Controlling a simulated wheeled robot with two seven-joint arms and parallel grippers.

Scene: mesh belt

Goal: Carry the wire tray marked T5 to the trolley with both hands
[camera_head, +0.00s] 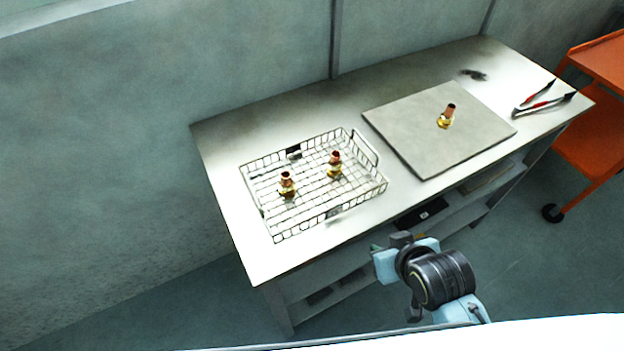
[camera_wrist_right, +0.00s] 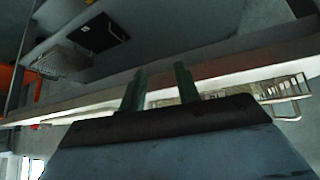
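The wire tray (camera_head: 262,219) sits on the left part of the steel table, with two brass-and-copper fittings (camera_head: 287,184) (camera_head: 335,164) standing in it. Small dark tags hang on its long sides; I cannot read a T5 mark. Part of the tray's wire side also shows at the right of the right wrist view (camera_wrist_right: 285,92). My right gripper (camera_head: 378,249) is in front of the table's front edge, apart from the tray. In the right wrist view its two fingers (camera_wrist_right: 160,87) stand apart with nothing between them. My left gripper is not in view. The orange trolley (camera_head: 592,142) stands at the far right.
The steel table (camera_head: 232,150) has a grey slab (camera_head: 425,135) right of the tray, bearing another fitting (camera_head: 447,117). Red-handled tongs (camera_head: 543,102) lie at the table's right end. A shelf below holds a dark box (camera_head: 422,214). Walls stand close behind the table.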

